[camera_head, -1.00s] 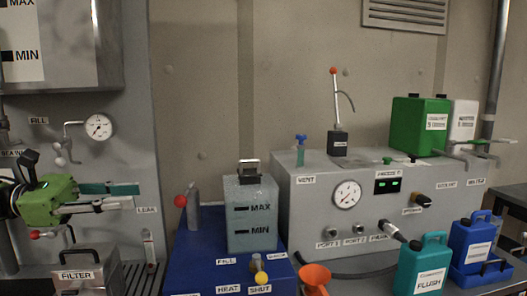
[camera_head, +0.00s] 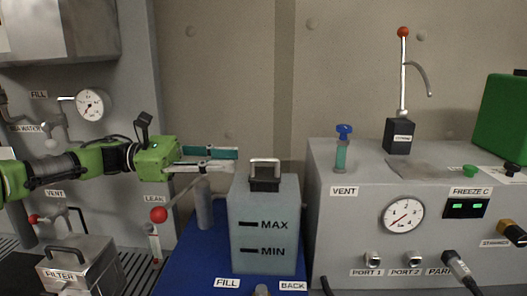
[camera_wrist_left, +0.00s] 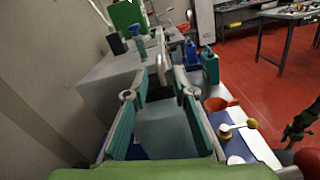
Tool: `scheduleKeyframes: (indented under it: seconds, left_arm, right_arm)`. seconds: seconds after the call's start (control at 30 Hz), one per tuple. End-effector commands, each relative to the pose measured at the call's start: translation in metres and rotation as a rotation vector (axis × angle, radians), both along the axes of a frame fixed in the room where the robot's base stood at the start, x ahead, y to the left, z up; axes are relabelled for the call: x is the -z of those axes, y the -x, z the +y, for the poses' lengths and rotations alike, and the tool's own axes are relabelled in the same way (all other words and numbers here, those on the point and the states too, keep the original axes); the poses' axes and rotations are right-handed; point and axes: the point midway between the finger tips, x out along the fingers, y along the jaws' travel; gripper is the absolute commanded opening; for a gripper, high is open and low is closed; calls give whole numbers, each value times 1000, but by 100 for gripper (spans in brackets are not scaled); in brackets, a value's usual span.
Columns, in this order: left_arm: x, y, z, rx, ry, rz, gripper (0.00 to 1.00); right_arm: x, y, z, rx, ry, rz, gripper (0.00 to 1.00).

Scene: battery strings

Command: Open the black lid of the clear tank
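The clear tank (camera_head: 264,230) stands on a blue base, with MAX and MIN marks on its front. Its black lid (camera_head: 265,185) with a pale upright handle (camera_head: 265,163) sits shut on top. My left gripper (camera_head: 236,160) is just left of the handle, at about its height, with fingers pointing right. It is open and empty. In the left wrist view the two teal fingers (camera_wrist_left: 160,78) are spread apart, and a pale grey-blue surface, seemingly the tank (camera_wrist_left: 165,130), shows between and below them. My right gripper is not clearly in view.
A red-knobbed lever (camera_head: 159,214) stands left of the tank, below my left gripper. The grey instrument box (camera_head: 340,225) stands close on the right. A blue-capped vial (camera_head: 342,150) stands on it. The wall space above the tank is clear.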

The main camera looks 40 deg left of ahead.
Motion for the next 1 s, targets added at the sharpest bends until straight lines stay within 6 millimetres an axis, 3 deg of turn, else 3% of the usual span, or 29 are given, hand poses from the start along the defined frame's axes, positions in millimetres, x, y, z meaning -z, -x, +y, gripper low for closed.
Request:
scheduleKeyframes:
  seconds: [0.03, 0.2, 0.4, 0.93, 1.0]
  left_arm:
    - [-4, -6, -11, 5, 4, 5, 24]
    - [-4, -24, -41, 4, 4, 4, 24]
    - [-1, -37, -61, 4, 3, 4, 24]
    - [0, -43, -70, 0, 0, 0, 24]
    - [0, -43, -69, 0, 0, 0, 8]
  right_arm:
    - [-11, -2, 0, 0, -1, -3, 40]
    - [-29, -9, 1, 0, -2, -15, 40]
    - [-40, -16, 2, 0, -3, -25, 40]
    - [-45, -12, 4, 3, -5, -18, 40]
    - [-45, -11, 4, 3, -5, -17, 40]
